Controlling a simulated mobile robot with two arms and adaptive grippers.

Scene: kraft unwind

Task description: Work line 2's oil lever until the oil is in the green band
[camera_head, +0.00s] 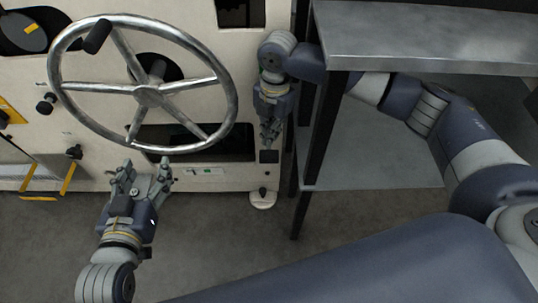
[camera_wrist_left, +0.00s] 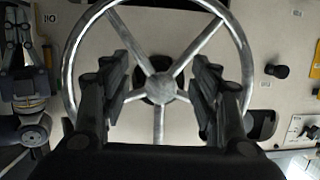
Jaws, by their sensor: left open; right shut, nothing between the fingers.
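My left gripper (camera_head: 142,168) is open and empty in the head view, below the large handwheel. Its two fingers (camera_wrist_left: 160,85) stand apart in front of the wheel in the left wrist view. My right gripper (camera_head: 270,142) is shut and empty, pointing down in front of the machine's right edge. It also shows at the left of the left wrist view (camera_wrist_left: 18,45). A dark block (camera_head: 268,157) sits just below its fingertips; I cannot tell whether they touch, or whether it is the oil lever. A small pale strip with a green mark (camera_head: 203,171) is left of it. No oil level is readable.
The spoked metal handwheel (camera_head: 148,95) stands out from the cream machine face. A metal shelf unit (camera_head: 425,38) with dark posts stands close right of my right gripper. Black knobs (camera_head: 46,103) are on the left panel. Grey floor (camera_head: 210,235) is open below.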

